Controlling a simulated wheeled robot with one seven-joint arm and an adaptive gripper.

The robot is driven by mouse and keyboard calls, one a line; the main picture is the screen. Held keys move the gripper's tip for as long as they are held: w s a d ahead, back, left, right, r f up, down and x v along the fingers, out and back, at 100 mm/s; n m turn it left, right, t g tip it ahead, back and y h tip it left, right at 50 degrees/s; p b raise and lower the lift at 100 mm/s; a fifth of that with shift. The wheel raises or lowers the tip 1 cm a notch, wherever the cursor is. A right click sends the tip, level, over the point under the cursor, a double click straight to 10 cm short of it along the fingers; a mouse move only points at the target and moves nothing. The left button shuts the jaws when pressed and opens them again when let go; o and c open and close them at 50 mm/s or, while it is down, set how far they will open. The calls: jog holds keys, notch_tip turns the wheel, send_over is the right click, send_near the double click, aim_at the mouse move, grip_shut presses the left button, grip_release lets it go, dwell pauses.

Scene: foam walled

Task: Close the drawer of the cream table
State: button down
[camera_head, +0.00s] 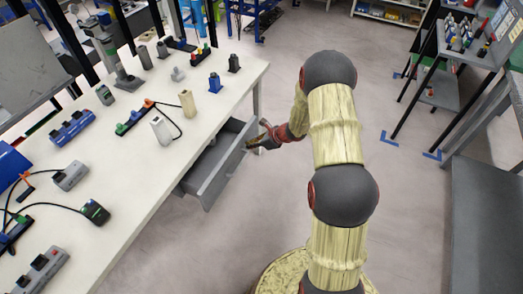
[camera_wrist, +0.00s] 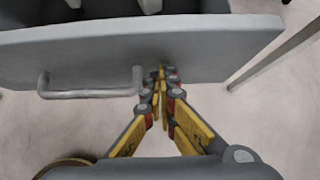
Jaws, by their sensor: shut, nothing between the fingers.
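The cream table (camera_head: 140,180) runs along the left in the head view. Its grey drawer (camera_head: 226,168) stands pulled out from under the table's right edge. In the wrist view the drawer front (camera_wrist: 215,48) spans the top, with a grey bar handle (camera_wrist: 92,94) at its left. My gripper (camera_head: 256,142) is at the far end of the drawer front, on its outer side. In the wrist view my gripper (camera_wrist: 162,76) is shut and empty, its tips at the drawer front just right of the handle. I cannot tell whether they touch it.
Several devices stand on the tabletop, among them a cream block (camera_head: 187,103) and a blue connector (camera_head: 215,83). A table leg (camera_wrist: 275,52) is right of the drawer front. Grey shelving (camera_head: 465,45) stands at the right. The floor (camera_head: 400,215) between is clear.

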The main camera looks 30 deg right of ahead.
aim_at(244, 137)
jog(key=w+a, duration=0.2)
jog(key=w, duration=0.1)
jog(key=w+a, duration=0.2)
jog(key=w, duration=0.1)
jog(key=w+a, duration=0.2)
jog(key=w, duration=0.1)
jog(key=shift+a, duration=0.2)
jog(key=shift+r, duration=0.1)
jog(key=shift+s+d, duration=0.15)
jog(key=shift+s, duration=0.05)
jog(key=s+d, duration=0.1)
jog(key=s, duration=0.1)
jog(key=s+d+r+p, duration=0.1)
jog(key=shift+s+d, duration=0.4)
jog(key=p+v, duration=0.2)
jog(key=v, duration=0.6)
jog(key=shift+s+d+r, duration=0.1)
jog(key=shift+s, duration=0.15)
